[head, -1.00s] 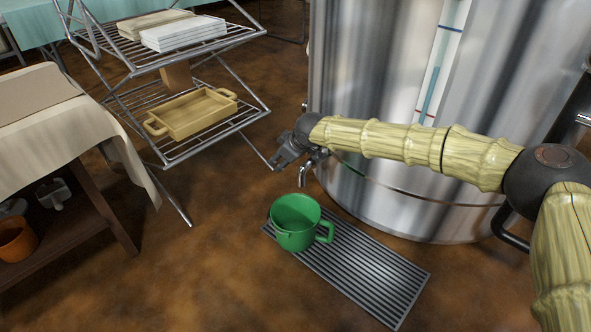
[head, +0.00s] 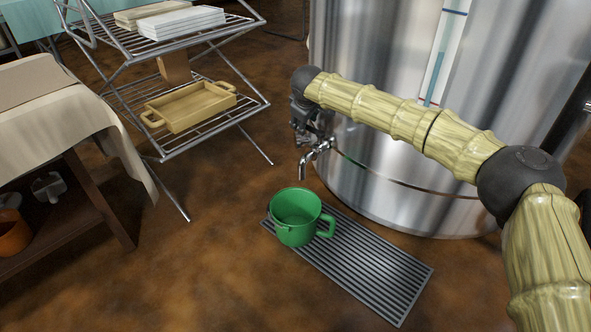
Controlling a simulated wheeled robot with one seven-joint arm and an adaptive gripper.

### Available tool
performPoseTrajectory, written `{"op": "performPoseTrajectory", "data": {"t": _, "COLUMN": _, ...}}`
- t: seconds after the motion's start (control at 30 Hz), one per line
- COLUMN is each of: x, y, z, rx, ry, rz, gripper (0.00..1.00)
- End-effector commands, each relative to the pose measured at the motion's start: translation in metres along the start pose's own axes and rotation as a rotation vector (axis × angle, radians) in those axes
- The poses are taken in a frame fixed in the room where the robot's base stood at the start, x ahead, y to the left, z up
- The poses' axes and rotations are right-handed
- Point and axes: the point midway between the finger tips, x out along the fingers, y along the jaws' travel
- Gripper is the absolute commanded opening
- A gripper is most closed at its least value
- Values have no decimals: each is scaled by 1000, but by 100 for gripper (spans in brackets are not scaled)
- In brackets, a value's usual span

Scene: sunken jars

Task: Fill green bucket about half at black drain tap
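The green bucket (head: 296,218) stands upright on the left end of a dark slatted drain grate (head: 365,262), its handle facing right. Its inside looks green and I cannot make out any water in it. A tap (head: 314,158) with a silver spout comes out of the large steel tank (head: 400,130), its spout above the bucket's far rim. No stream shows from it. My gripper (head: 304,136) points down just above and behind the tap. Its fingers are small and dark, and I cannot tell whether they are open or touch the tap's handle.
A wire rack (head: 205,128) at the left holds a wooden tray (head: 190,107) and white stacked boards (head: 182,22). A cloth-covered table (head: 60,115) with an orange pot (head: 12,236) below stands at far left. The floor left of the bucket is clear. A level gauge (head: 442,60) is on the tank.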

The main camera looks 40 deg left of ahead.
Motion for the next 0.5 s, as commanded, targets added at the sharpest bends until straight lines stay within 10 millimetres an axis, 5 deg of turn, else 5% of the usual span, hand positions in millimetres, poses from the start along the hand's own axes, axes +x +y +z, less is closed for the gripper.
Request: {"op": "performPoseTrajectory", "data": {"t": 0.5, "x": 34, "y": -1, "z": 1, "rx": 1, "ry": 1, "rz": -1, "gripper": 44}}
